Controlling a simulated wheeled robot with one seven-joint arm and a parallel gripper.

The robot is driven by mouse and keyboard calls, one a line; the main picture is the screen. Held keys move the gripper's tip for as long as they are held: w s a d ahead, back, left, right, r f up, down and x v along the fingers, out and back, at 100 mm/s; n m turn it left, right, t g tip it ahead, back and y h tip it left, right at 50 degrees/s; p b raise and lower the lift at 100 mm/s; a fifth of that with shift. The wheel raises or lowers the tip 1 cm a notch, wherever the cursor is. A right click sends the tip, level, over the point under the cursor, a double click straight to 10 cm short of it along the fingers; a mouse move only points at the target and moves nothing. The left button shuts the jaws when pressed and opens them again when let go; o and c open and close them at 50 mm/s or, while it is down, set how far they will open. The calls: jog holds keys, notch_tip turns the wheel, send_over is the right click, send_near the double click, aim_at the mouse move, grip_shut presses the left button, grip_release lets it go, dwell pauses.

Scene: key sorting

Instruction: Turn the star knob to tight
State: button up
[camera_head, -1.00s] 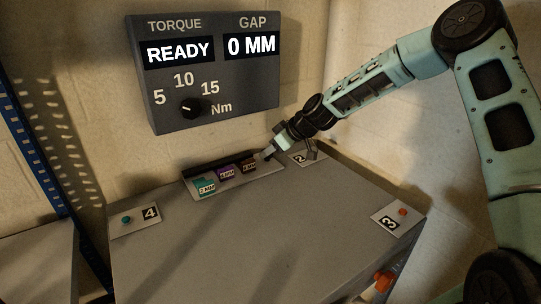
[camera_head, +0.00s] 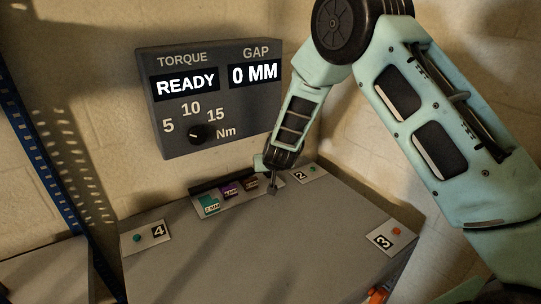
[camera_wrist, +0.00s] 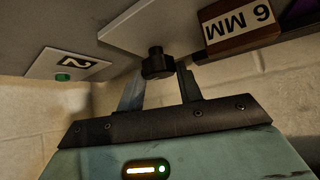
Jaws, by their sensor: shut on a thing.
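A small black knob (camera_wrist: 157,63) sits at a pale plate (camera_wrist: 125,28) in the wrist view, between the two fingers of my gripper (camera_wrist: 159,76). My gripper is shut on this knob. Its lobes and any tight mark are not clear in this light. In the head view my gripper (camera_head: 272,186) points down at the right end of the block rack, and the knob is too small and dark to make out there. An orange part (camera_head: 377,295) shows at the bench's lower right side, partly cut off.
The panel (camera_head: 225,130) reads READY and 0 MM, with a black torque dial (camera_head: 201,134). A brown 6 MM block (camera_wrist: 240,28) is close beside the plate. Plates 2 (camera_head: 305,174), 3 (camera_head: 385,240) and 4 (camera_head: 147,238) lie on the grey bench (camera_head: 250,260). The bench middle is clear.

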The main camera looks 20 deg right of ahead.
jog(key=m+p, duration=0.1)
jog(key=p, duration=0.1)
jog(key=m+h+p, duration=0.1)
jog(key=p, duration=0.2)
jog(key=r+m+h+p, duration=0.1)
jog(key=p, duration=0.1)
jog(key=shift+a+g+p, duration=0.25)
jog(key=shift+g+p, duration=0.05)
jog(key=m+h+p, duration=0.1)
jog(key=p, duration=0.1)
jog(key=m+g+h+p, duration=0.1)
jog(key=p, duration=0.2)
jog(key=shift+w+f+m+p, duration=0.1)
jog(key=shift+f+m+p, duration=0.2)
jog(key=shift+m+p, duration=0.1)
jog(key=shift+f+m+h+p, duration=0.1)
jog(key=shift+m+h+p, duration=0.2)
jog(key=shift+p, duration=0.1)
jog(key=shift+a+f+g, duration=0.1)
jog(key=shift+g, duration=0.2)
jog(key=o, duration=1)
